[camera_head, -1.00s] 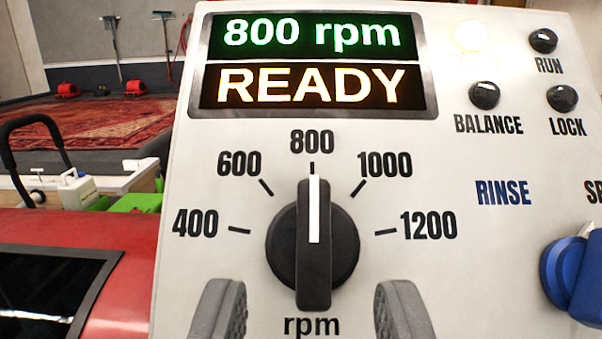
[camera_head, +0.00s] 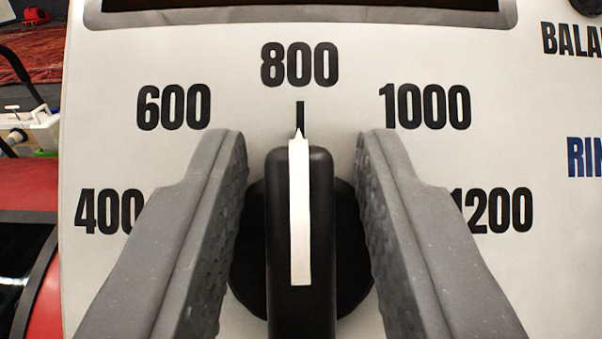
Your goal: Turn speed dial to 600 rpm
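The black speed dial (camera_head: 318,240) is in the middle of the view, on the pale control panel (camera_head: 440,50). Its white pointer line stands upright and points at the 800 mark. The 600 label (camera_head: 173,107) is up and left of the dial, and the 1000 label is up and right. My gripper (camera_head: 303,145) is open, with one grey finger on each side of the dial's raised grip bar. A gap shows between each finger and the bar. The fingers hide the 600 and 1000 tick marks and parts of the 400 and 1200 labels.
The lower edge of the display (camera_head: 300,8) is at the top; its readout is out of view. Part of the BALANCE label is at the right edge. A red machine body (camera_head: 28,190) and a red rug (camera_head: 30,55) lie beyond the panel at left.

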